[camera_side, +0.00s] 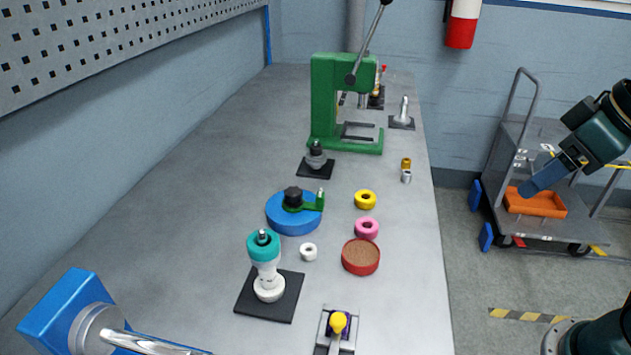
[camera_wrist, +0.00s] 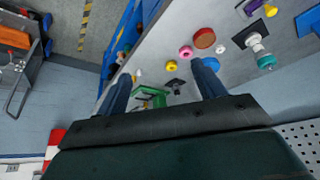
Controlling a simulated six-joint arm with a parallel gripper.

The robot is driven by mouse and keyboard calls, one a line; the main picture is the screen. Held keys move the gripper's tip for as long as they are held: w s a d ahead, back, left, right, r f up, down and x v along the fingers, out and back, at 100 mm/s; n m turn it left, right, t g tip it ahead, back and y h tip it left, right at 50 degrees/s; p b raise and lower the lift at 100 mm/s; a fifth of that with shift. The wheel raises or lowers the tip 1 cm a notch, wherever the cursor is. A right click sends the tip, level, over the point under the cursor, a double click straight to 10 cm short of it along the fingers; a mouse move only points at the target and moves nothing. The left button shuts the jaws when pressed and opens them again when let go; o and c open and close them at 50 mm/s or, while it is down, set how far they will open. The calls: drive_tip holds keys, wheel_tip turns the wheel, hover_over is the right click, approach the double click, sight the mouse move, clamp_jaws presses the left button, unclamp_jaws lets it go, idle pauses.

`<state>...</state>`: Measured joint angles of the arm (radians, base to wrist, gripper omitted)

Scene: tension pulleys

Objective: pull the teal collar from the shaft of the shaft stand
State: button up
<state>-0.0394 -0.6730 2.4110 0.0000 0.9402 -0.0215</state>
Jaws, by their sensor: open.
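The teal collar (camera_side: 263,246) sits around the top of the upright shaft of the shaft stand, and the dark shaft tip (camera_side: 262,235) pokes out above it. The shaft stand has a white stem below the collar and a square black base (camera_side: 284,306). In the wrist view the collar (camera_wrist: 267,62) and stand (camera_wrist: 254,42) show at the upper right. My gripper (camera_side: 529,190) is open and empty, far right of the bench in the side view, well apart from the collar. Both its fingers (camera_wrist: 161,70) show in the wrist view.
Near the stand are a blue disc (camera_side: 293,222) with a green arm, a white ring (camera_side: 308,252), a red dish (camera_side: 361,265), pink (camera_side: 367,228) and yellow (camera_side: 365,199) rings, and a yellow-knobbed clamp (camera_side: 338,323). A green press (camera_side: 328,110) stands behind.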

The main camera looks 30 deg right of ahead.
drive_tip(key=w+a+r+n+g, duration=0.1)
drive_tip(key=w+a+r+n, duration=0.2)
drive_tip(key=w+a+r, duration=0.35)
drive_tip(key=n+g, duration=0.4)
drive_tip(key=n, duration=0.4)
hover_over(260, 230)
wheel_tip(260, 230, down, 4)
drive_tip(key=shift+a, duration=0.1)
drive_tip(key=shift+f, duration=6.85)
